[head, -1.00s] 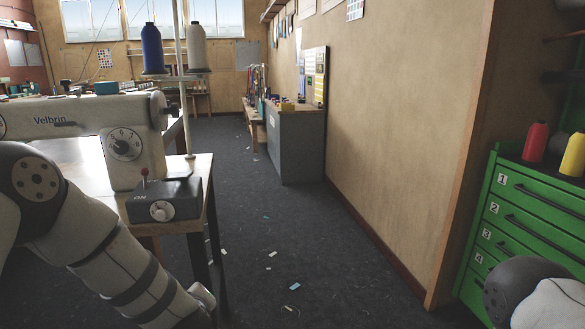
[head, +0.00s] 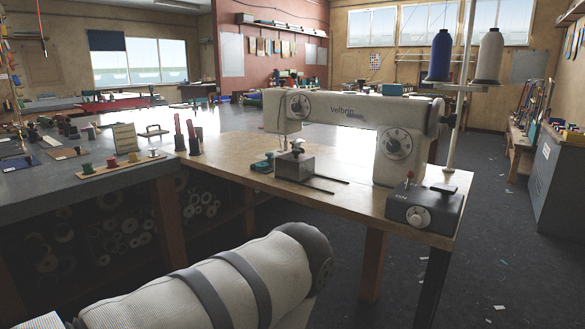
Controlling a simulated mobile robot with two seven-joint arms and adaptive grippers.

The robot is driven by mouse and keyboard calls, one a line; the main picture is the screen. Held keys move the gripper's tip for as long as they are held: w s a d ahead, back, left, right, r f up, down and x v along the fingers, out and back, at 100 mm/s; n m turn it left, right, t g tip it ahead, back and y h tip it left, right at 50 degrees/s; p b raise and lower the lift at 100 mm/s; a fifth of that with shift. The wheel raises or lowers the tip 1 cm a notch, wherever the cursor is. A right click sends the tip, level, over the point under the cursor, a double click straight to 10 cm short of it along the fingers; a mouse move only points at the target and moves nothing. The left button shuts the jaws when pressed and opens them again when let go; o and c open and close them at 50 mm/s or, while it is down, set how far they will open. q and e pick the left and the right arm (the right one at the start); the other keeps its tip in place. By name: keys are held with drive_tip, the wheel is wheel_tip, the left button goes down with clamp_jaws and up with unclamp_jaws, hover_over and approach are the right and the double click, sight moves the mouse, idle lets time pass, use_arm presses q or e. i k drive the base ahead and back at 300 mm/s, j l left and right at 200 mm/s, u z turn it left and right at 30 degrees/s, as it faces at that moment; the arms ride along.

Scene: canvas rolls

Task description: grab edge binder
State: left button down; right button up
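A cream sewing machine (head: 345,112) marked Velbrin stands on a wooden table in the head view. My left arm crosses the bottom of the view, below and in front of the table. Neither of my grippers shows.
The wooden table (head: 235,150) adjoins a grey workbench (head: 70,185) on the left. A control box (head: 424,208) sits at the table's front right corner. Blue (head: 440,55) and white (head: 488,56) thread cones stand behind. Open floor (head: 480,250) lies to the right.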

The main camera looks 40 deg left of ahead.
sight(266, 166)
drive_tip(key=u, duration=1.45)
